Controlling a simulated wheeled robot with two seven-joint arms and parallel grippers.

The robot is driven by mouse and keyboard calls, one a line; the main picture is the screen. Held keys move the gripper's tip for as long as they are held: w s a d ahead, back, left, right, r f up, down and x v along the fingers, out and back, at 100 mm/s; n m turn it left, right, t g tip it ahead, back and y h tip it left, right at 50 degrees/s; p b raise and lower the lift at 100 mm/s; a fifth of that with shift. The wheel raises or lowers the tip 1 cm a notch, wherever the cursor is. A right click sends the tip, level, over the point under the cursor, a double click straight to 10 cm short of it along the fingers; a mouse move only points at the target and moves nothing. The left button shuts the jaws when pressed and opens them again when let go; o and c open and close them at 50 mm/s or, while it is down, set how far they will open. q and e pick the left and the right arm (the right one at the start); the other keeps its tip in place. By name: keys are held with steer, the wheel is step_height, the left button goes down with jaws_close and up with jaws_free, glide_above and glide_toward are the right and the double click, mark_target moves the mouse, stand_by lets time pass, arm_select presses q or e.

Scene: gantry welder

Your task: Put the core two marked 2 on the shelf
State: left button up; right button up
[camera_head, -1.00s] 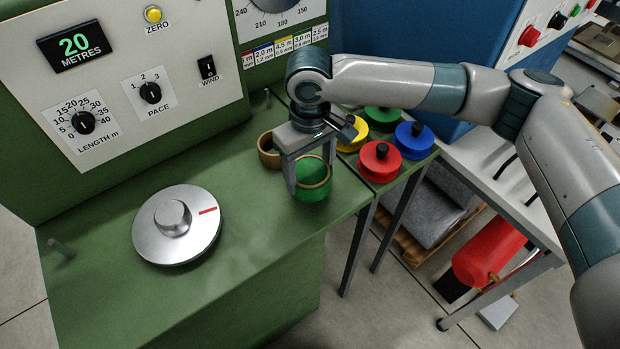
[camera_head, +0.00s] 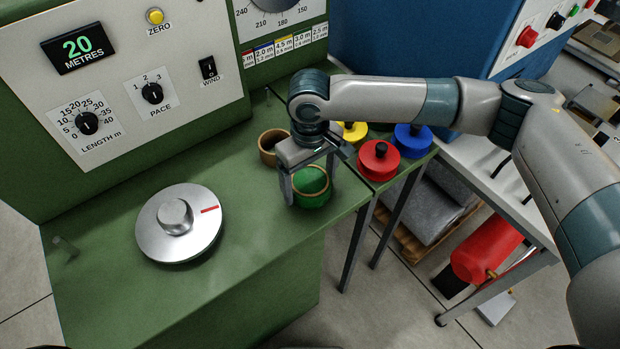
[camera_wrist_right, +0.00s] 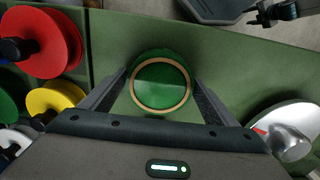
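A green core (camera_head: 311,188) with a tan rim stands on the green bench top (camera_head: 250,215) near its right edge. It also shows in the wrist view (camera_wrist_right: 161,82). A brown core (camera_head: 268,149) stands just behind it. I cannot read a number on either core. My right gripper (camera_head: 311,190) points down with one finger on each side of the green core. The fingers look open, with a slim gap at the left finger in the head view. In the wrist view (camera_wrist_right: 160,80) the fingertips are close to the core's sides. My left gripper is not in view. I cannot pick out the shelf for certain.
Red (camera_head: 379,160), blue (camera_head: 411,140) and yellow (camera_head: 352,131) reels stand on a side stand right of the bench. A silver disc (camera_head: 180,222) with a knob sits on the bench at left. The panel (camera_head: 120,75) rises behind. The front bench top is clear.

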steer(key=shift+r, duration=0.1)
step_height(320, 180, up, 12)
steer(key=b, duration=0.3)
steer(key=shift+b, duration=0.3)
stand_by(0.8)
